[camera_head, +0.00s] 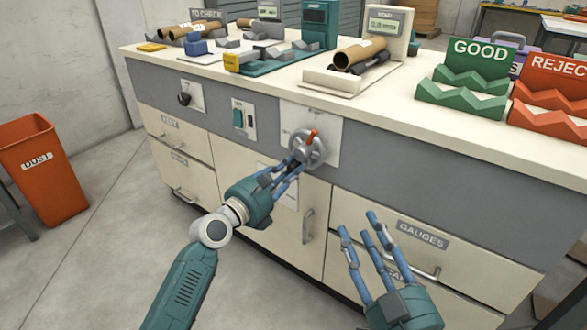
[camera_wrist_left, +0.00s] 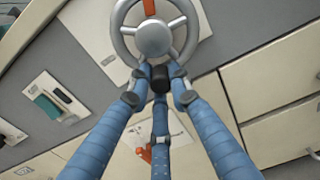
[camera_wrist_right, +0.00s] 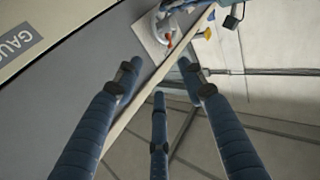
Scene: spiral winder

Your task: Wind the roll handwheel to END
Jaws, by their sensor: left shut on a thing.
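The grey metal handwheel (camera_head: 317,146) with spokes and a red-orange mark is mounted on a white plate (camera_head: 327,133) on the cabinet's grey front. In the left wrist view the handwheel (camera_wrist_left: 186,24) has its mark at the top of the picture and a dark knob (camera_wrist_left: 161,79) at its near rim. My left gripper (camera_head: 292,164) is shut on the knob, its blue fingers around it in the left wrist view (camera_wrist_left: 159,76). My right gripper (camera_head: 359,226) is open and empty in front of the drawers; its spread fingers show in the right wrist view (camera_wrist_right: 159,78). Any END lettering is unreadable.
A black knob (camera_head: 184,98) and a teal switch (camera_head: 239,118) sit left of the wheel. A cupboard handle (camera_head: 307,226) and the GAUGES drawer (camera_head: 421,233) are below. The countertop carries tubes, a green GOOD rack (camera_head: 466,103) and a REJECT rack (camera_head: 550,124). An orange bin (camera_head: 52,185) stands left.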

